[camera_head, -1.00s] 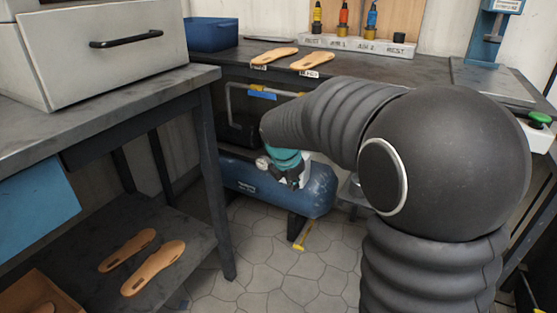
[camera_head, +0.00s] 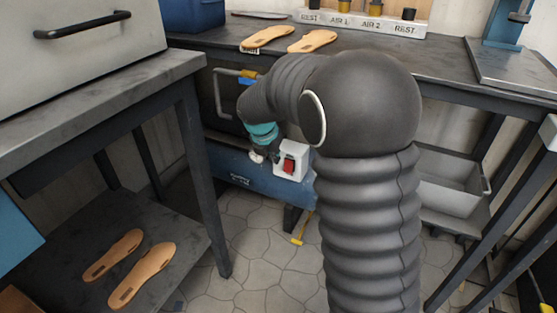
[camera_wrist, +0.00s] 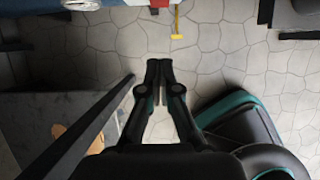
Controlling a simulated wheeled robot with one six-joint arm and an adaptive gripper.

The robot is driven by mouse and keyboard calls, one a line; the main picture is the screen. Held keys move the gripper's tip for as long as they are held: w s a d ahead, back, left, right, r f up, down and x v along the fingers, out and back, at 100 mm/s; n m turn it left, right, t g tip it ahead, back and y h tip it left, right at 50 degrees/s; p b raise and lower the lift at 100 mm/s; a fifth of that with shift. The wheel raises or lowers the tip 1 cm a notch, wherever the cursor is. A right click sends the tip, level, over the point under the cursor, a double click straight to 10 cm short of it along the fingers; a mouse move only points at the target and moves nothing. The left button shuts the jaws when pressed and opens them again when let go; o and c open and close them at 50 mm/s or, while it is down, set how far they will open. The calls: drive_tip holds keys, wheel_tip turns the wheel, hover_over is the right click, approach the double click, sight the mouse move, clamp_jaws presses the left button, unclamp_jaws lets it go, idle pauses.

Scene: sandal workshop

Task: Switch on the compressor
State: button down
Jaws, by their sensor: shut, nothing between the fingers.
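Whether the rocker is on or off is too small to tell. My gripper (camera_head: 272,157) is at the left side of the switch box in the head view, partly hidden by my teal wrist. I cannot tell whether it touches the box. In the wrist view my gripper (camera_wrist: 159,64) points toward the floor, fingertips together and empty.
A grey bin (camera_head: 450,184) sits under the bench at right. The middle floor is clear.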

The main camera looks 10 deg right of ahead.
drive_tip(key=b, duration=0.1)
approach(287, 172)
wheel_tip(287, 172, down, 5)
drive_tip(key=a, duration=0.1)
drive_tip(key=shift+w+d+f, duration=0.2)
drive_tip(key=shift+w+d, duration=0.3)
drive_tip(key=shift+d, duration=0.1)
drive_tip(key=shift+w+d+f, duration=0.25)
drive_tip(key=shift+w+d, duration=0.25)
drive_tip(key=shift+d, duration=0.1)
